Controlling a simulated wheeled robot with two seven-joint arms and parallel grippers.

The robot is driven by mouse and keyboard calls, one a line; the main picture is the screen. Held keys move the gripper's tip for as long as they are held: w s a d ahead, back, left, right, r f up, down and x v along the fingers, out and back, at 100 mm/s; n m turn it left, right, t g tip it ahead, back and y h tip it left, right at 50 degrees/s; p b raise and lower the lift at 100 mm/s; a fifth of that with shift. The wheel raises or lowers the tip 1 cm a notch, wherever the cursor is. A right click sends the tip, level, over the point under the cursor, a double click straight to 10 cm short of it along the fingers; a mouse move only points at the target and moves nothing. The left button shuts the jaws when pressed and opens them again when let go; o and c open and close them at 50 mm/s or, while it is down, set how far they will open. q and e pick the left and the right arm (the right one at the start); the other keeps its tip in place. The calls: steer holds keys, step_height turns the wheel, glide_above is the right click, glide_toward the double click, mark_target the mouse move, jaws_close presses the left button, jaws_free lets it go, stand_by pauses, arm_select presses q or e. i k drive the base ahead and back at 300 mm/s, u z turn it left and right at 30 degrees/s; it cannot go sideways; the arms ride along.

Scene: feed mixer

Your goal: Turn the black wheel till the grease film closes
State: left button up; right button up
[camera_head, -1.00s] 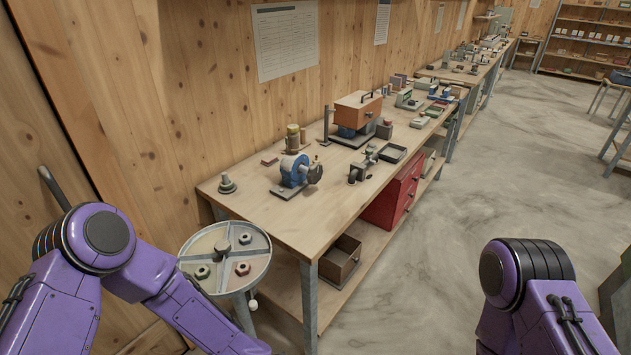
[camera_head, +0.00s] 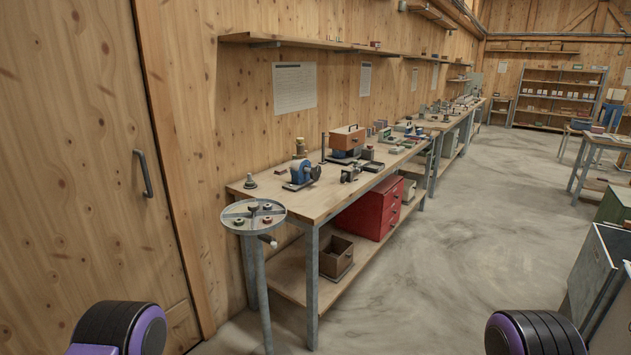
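A blue machine (camera_head: 300,174) on a grey base stands near the front end of the long workbench (camera_head: 308,205). A small dark round part (camera_head: 315,172) on its right side looks like the black wheel; it is too small to be sure. I cannot make out any grease film. Only purple and black parts of my two arms show at the bottom edge, left and right. Both grippers are out of the picture, and nothing of mine is near the blue machine.
A round divided tray (camera_head: 237,222) on a grey post, with small nuts in it, stands in front of the bench's near end. A brown-orange box device (camera_head: 347,138) stands farther along the bench. A red drawer cabinet (camera_head: 370,213) is underneath. The floor right of the bench is clear.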

mark_target(314, 172)
steer(key=z, duration=0.6)
steer(key=i, duration=0.6)
steer(key=z, duration=0.7)
steer(key=i, duration=1.6)
steer(key=u, duration=0.95)
